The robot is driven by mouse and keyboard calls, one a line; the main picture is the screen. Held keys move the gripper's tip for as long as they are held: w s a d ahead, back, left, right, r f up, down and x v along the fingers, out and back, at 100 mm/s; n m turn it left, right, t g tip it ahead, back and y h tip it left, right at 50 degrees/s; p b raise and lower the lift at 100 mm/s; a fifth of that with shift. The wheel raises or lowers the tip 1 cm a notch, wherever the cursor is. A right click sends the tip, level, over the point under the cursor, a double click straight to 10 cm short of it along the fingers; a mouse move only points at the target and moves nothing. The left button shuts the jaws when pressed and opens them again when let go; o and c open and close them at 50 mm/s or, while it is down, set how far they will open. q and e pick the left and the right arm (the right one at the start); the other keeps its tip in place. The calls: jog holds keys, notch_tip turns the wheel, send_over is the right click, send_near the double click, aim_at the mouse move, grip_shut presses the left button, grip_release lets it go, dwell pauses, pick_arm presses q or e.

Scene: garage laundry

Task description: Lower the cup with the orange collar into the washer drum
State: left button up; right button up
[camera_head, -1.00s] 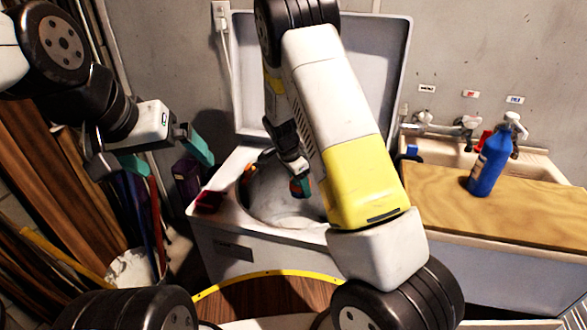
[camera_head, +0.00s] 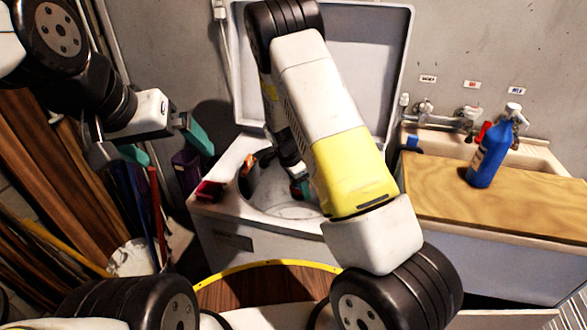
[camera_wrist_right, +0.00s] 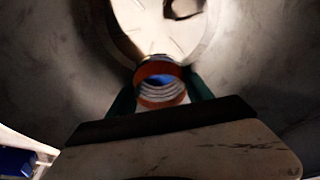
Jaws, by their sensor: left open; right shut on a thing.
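The cup with the orange collar (camera_wrist_right: 160,82) shows in the right wrist view, between the green fingers of my right gripper (camera_wrist_right: 160,92), which is shut on it. The pale washer drum (camera_wrist_right: 60,65) surrounds it there, with a round light part of the drum (camera_wrist_right: 150,28) ahead. In the head view, my right gripper (camera_head: 300,187) is inside the drum opening, partly behind my right forearm; the cup can hardly be made out there. The drum (camera_head: 285,210) is open at the top. My left gripper (camera_head: 165,144) is open and empty, left of the washer.
The raised lid (camera_head: 365,55) stands behind the drum. A dark red item (camera_head: 208,190) lies on the washer's left top; an orange item (camera_head: 248,165) is at the drum's left edge.

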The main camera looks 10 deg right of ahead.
jog(key=shift+f, duration=8.65)
jog(key=shift+f, duration=2.1)
jog(key=o, duration=1.5)
jog(key=shift+o, duration=0.2)
jog(key=shift+r, duration=0.15)
